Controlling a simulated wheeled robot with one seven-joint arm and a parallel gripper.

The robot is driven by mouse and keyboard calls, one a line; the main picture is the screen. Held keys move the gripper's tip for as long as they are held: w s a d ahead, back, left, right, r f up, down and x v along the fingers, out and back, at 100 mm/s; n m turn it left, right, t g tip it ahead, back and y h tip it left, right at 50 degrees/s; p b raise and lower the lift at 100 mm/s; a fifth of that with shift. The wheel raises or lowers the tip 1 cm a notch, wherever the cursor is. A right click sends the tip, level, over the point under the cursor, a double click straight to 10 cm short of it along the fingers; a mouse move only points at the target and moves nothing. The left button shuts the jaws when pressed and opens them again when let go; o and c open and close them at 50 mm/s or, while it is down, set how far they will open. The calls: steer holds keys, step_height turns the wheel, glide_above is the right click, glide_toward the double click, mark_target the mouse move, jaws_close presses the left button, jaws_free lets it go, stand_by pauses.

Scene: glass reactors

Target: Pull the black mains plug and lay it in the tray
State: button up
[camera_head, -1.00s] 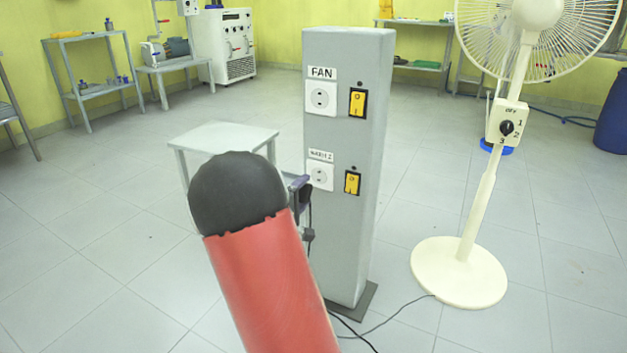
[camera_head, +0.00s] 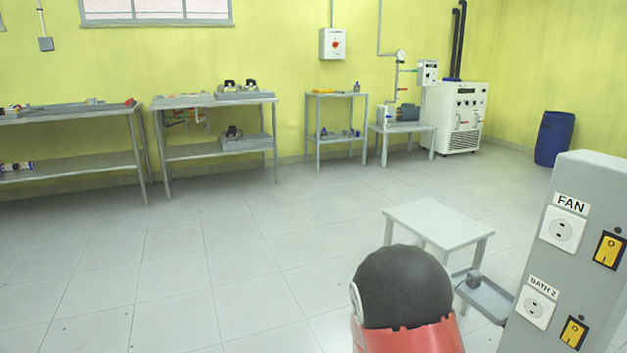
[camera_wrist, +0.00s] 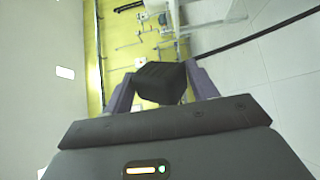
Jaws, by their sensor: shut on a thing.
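The black mains plug (camera_wrist: 160,84) sits between the purple fingers of my gripper (camera_wrist: 161,78) in the wrist view, and the fingers are shut on it. A dark cable (camera_wrist: 245,40) runs off to the upper right there. In the head view my gripper and the plug are hidden behind my arm. The FAN socket (camera_head: 562,230) and the BATH 2 socket (camera_head: 535,308) on the post both have bare faces.
The grey socket post (camera_head: 593,185) stands at the right edge with yellow switches. A small grey table (camera_head: 440,220) stands just behind the tray. Benches (camera_head: 215,100), a white cabinet unit (camera_head: 455,117) and a blue barrel (camera_head: 554,138) line the far walls. The floor at left is clear.

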steer(key=shift+s+a+n+t+y, duration=0.1)
steer(key=shift+s+a+n+y, duration=0.15)
steer(key=shift+a, duration=0.3)
steer(key=shift+s+a+n+t+y, duration=0.15)
steer(key=shift+a+y, duration=0.2)
steer(key=shift+a, duration=0.25)
steer(key=shift+s+a+n+t+y, duration=0.1)
steer(key=shift+a+n+y, duration=0.15)
steer(key=shift+a, duration=0.3)
steer(key=o, duration=1.4)
steer(key=shift+c, duration=0.2)
steer(key=shift+a, duration=0.1)
